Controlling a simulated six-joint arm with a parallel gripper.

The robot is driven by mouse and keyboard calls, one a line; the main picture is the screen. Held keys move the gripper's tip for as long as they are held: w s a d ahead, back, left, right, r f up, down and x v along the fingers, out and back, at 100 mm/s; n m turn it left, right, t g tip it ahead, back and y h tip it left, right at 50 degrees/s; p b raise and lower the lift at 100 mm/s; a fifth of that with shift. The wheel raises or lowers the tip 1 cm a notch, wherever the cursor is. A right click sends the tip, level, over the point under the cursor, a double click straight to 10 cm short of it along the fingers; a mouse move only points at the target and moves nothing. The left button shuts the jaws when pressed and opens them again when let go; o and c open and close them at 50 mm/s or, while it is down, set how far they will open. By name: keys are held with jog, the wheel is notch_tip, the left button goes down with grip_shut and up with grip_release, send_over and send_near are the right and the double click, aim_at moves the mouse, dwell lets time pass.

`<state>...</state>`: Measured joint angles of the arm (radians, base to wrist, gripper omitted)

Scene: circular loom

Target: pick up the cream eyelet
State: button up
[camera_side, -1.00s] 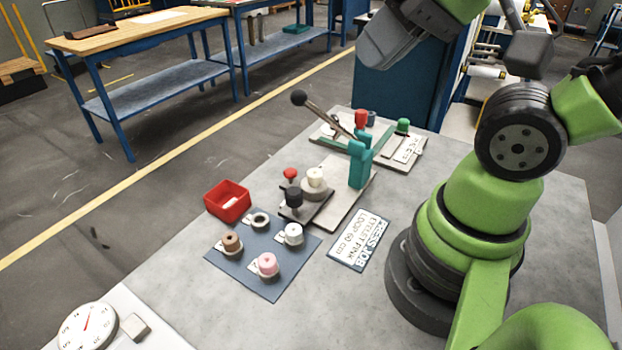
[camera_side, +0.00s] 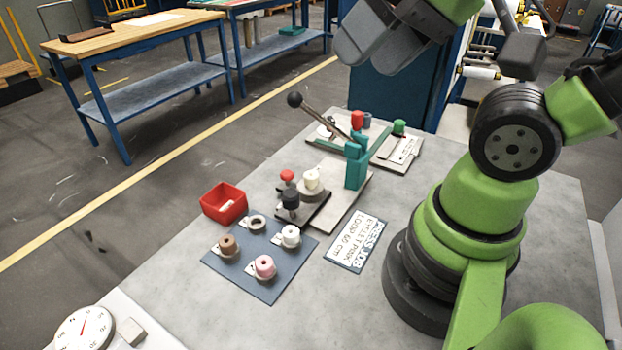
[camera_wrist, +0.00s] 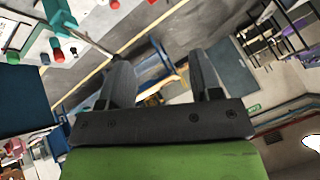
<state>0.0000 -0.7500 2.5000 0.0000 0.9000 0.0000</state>
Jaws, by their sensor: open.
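A cream eyelet (camera_side: 312,179) stands upright on a round grey block on the press plate. A white spool-like piece (camera_side: 290,235) on the blue mat (camera_side: 267,285) is paler. A brown piece (camera_side: 228,244), a pink piece (camera_side: 264,266) and a dark-ringed piece (camera_side: 256,223) share that mat. My gripper (camera_wrist: 162,70) is open, with nothing between its two fingers in the wrist view. In the side view it is at the top, high above the bench and well apart from the cream eyelet. The wrist view does not clearly show the eyelet.
The teal press (camera_side: 356,165) with its long black-knobbed lever (camera_side: 318,115) rises beside the cream eyelet. A dark post (camera_side: 290,198) and a red knob (camera_side: 287,176) stand close to it. A red bin (camera_side: 224,203) and a job card (camera_side: 356,242) flank the mat.

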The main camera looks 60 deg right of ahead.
jog(key=n+g+h, duration=0.2)
jog(key=n+g, duration=0.5)
send_over(311, 174)
notch_tip(311, 174, down, 15)
jog(key=f, duration=0.5)
jog(key=shift+w+d+f, duration=0.15)
jog(key=shift+w+f, duration=0.05)
jog(key=f, duration=0.5)
jog(key=shift+s+f, duration=0.2)
jog(key=shift+f, duration=0.2)
jog(key=c, duration=1)
